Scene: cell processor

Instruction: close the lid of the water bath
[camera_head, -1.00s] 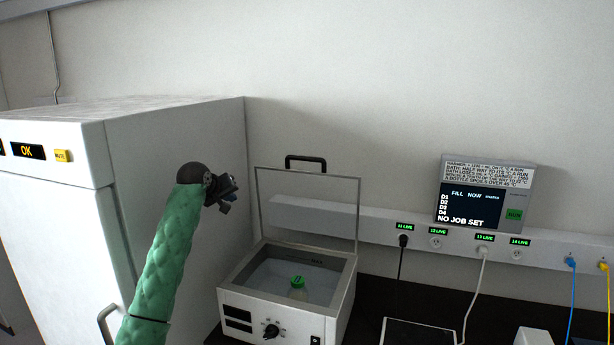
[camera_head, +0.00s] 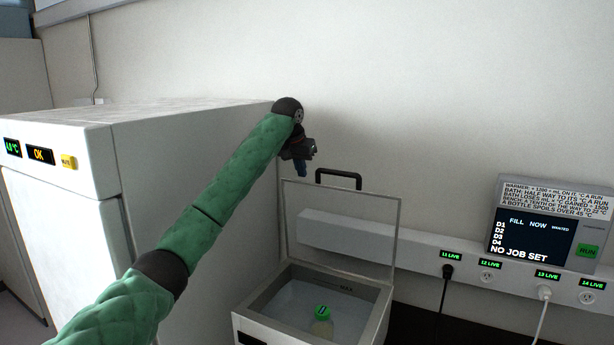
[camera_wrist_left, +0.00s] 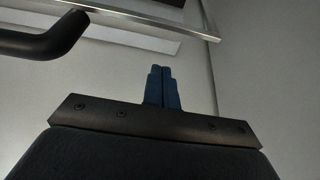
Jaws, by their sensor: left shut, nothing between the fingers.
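The water bath (camera_head: 378,318) stands on the dark bench at the lower middle of the head view. Its clear framed lid (camera_head: 340,226) stands upright, open, with a black handle (camera_head: 338,177) at its top edge. A bottle with a green cap (camera_head: 322,312) is inside the bath. My left gripper (camera_head: 302,170) is shut and empty, just left of the handle near the lid's top left corner, apart from it. In the left wrist view its blue fingers (camera_wrist_left: 163,88) are together; the handle (camera_wrist_left: 45,42) and lid frame (camera_wrist_left: 150,22) show beyond. My right gripper is not in view.
A white cabinet (camera_head: 180,190) stands close on the left, beside my left arm. Behind the bath is a wall with a power rail (camera_head: 420,248) and plugged cables. A display panel (camera_head: 545,228) is at the right.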

